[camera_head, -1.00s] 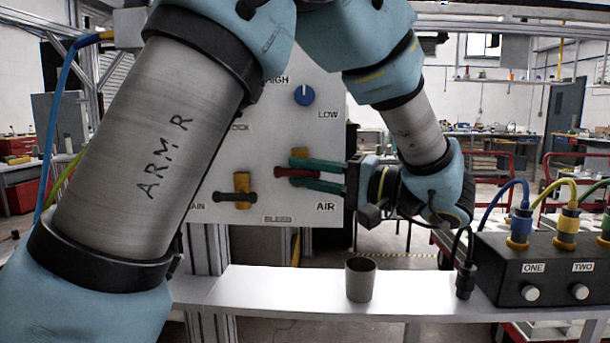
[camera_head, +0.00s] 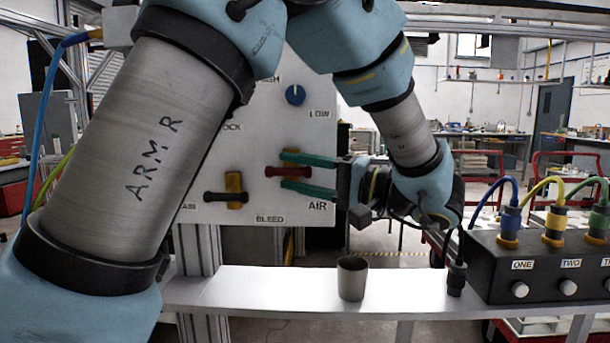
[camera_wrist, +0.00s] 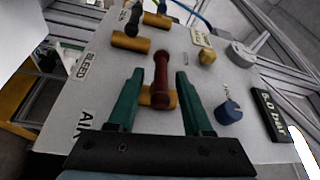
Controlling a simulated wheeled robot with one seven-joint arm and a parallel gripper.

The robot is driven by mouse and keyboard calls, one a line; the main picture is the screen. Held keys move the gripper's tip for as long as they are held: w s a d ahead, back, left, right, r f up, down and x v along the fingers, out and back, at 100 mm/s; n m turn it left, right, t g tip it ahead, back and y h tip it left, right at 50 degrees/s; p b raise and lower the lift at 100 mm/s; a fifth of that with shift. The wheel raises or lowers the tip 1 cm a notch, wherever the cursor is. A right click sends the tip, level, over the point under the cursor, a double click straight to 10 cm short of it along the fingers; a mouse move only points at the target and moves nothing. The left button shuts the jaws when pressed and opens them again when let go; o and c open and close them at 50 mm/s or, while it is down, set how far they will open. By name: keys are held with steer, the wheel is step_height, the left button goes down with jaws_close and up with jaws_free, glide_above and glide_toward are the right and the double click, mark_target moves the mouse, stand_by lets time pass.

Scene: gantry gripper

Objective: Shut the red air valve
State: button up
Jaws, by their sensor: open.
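The red air valve's handle (camera_head: 288,172) lies level across its brass body (camera_head: 291,154) on the grey panel, above the AIR label. My gripper (camera_head: 282,170) has green fingers, one above and one below the red handle in the head view. In the wrist view the red handle (camera_wrist: 161,72) runs between the two open fingers of my gripper (camera_wrist: 160,76), with a visible gap on each side. The brass body (camera_wrist: 158,97) shows partly behind the handle.
The panel (camera_head: 275,115) also bears a black-handled valve (camera_head: 226,197) over BLEED and a blue knob (camera_head: 295,95). Below, a metal cup (camera_head: 352,278) stands on a shelf (camera_head: 250,290). A black box with cables (camera_head: 540,265) is at right.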

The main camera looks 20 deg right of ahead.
steer(key=v, duration=1)
steer(key=shift+s+d, duration=0.25)
steer(key=shift+f, duration=0.1)
steer(key=shift+s, duration=0.1)
